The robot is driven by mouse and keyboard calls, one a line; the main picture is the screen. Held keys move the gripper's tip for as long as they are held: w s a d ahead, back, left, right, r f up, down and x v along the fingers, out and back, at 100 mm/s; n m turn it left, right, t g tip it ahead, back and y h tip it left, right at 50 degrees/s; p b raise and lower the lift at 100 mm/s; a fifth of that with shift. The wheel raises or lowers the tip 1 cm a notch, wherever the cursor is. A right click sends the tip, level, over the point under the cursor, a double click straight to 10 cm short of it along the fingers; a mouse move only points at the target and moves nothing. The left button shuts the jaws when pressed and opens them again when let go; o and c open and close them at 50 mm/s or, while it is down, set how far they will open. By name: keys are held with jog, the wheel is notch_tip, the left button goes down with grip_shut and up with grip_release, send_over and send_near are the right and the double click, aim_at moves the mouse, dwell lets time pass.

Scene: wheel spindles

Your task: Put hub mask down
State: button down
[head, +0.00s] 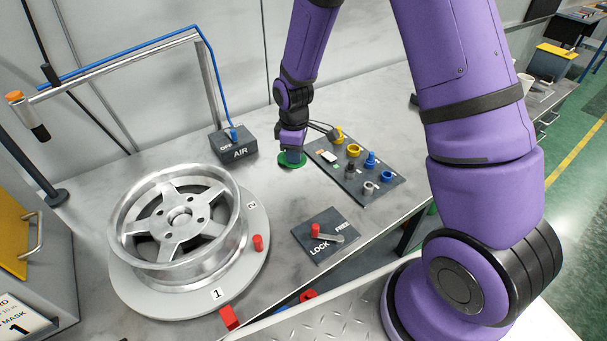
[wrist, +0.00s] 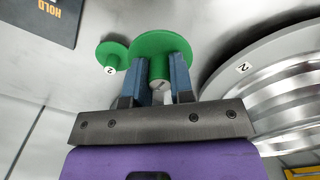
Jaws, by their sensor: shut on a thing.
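My gripper (wrist: 158,72) is shut on the stem of a green hub mask (wrist: 158,43), a round disc with a short stem marked with a small white label. A second green hub mask (wrist: 111,54), labelled 2, stands on the grey bench apart from the held one in the wrist view. In the head view my gripper (head: 292,150) points down low over the bench, and a green disc (head: 292,160) shows at its tips. I cannot tell whether the held mask touches the bench.
A silver wheel (head: 178,218) sits on a round grey plate (head: 258,225) at the left. A dark board (head: 378,195) with several coloured plugs lies right of my gripper. The AIR box (head: 234,146) stands to its left, and the LOCK panel (head: 325,236) lies nearer the front.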

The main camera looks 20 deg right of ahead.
aim_at(295, 183)
jog(key=shift+f, duration=3.85)
jog(key=c, duration=1)
grip_release()
jog(key=shift+f, duration=0.15)
notch_tip(295, 183, up, 12)
jog(key=shift+r, duration=0.25)
jog(key=s+d+r+m+t, duration=0.1)
jog(key=s+d+r+m, duration=0.3)
jog(key=r, duration=0.6)
jog(key=s+r+m+t, duration=0.1)
jog(key=s+r+t, duration=0.1)
jog(key=s+r, duration=0.65)
jog(key=s+d+r+m+t, duration=0.2)
jog(key=s+r+m, duration=0.4)
jog(key=s+r, duration=0.4)
jog(key=s, duration=0.4)
jog(key=shift+s+d+r, duration=0.4)
